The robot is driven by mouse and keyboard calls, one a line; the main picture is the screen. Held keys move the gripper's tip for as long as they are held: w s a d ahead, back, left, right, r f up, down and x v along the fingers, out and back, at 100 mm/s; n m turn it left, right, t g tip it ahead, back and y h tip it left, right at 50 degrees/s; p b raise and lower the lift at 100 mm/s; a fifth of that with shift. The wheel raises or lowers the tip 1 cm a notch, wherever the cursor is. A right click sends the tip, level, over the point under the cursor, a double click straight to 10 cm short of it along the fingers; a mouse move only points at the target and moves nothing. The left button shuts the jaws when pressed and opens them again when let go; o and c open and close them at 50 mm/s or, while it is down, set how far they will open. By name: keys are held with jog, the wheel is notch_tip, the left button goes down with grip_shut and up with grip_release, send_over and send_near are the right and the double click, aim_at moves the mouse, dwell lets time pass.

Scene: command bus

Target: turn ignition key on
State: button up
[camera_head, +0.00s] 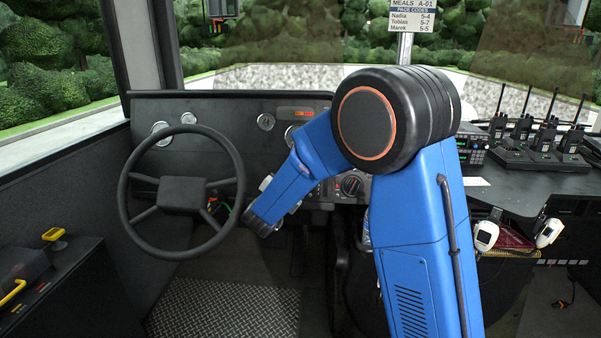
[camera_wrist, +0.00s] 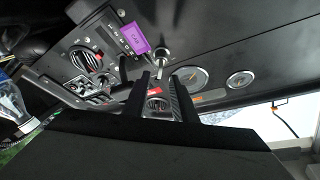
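In the wrist view, a silver key-like piece (camera_wrist: 162,56), which looks like the ignition key, sticks out of the dark dashboard panel beside a purple tag (camera_wrist: 134,38). My gripper (camera_wrist: 159,76) points at the panel with its two dark fingers apart. The key's lower end shows at the gap between the fingertips; I cannot tell whether they touch it. In the head view my blue arm reaches down to the dashboard right of the steering wheel, and I cannot make out the key there.
The steering wheel (camera_head: 182,190) stands close left of my arm. Radios (camera_head: 540,135) stand on the right-hand counter. The ribbed floor plate (camera_head: 225,310) is clear.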

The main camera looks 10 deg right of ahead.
jog(key=v, duration=0.9)
jog(key=shift+s, duration=0.1)
jog(key=s+d+r+n+g+y, duration=0.2)
jog(key=s+r+n+y, duration=0.4)
jog(key=s+n+y, duration=0.5)
jog(key=s+d+f+g, duration=0.2)
jog(key=s+d+f, duration=0.1)
jog(key=s, duration=0.7)
jog(key=s+d+f+n+g+h, duration=0.1)
jog(key=s+d+f+g, duration=0.2)
jog(key=s+d, duration=0.3)
jog(key=s+d+f+n+g, duration=0.1)
jog(key=s+d+f+g, duration=0.2)
jog(key=s, duration=1.2)
jog(key=shift+s+d, duration=0.4)
jog(key=shift+d, duration=0.55)
